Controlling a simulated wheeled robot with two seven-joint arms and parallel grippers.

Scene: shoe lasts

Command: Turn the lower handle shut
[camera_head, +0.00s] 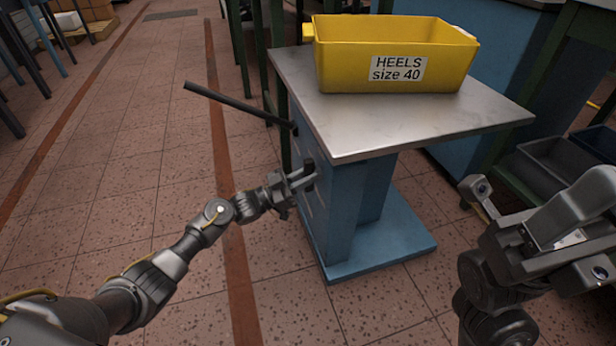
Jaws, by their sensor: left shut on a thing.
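A blue machine stand (345,200) with a metal top stands right of centre. A long dark bar handle (238,107) sticks out to the left from its upper left side. My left gripper (306,176) is at the stand's left side, below that bar, and is shut on the lower handle. The gripper and its fingers hide most of this lower handle, so its angle cannot be told. My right gripper (592,238) is at the right edge, apart from the stand, with a gap between its fingers and nothing seen in it.
A yellow bin (394,50) labelled "HEELS size 40" stands on the metal top (430,118). Grey bins (545,165) lie at the right, beyond my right gripper. Green and blue table legs stand behind. The tiled floor (110,180) at the left is clear.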

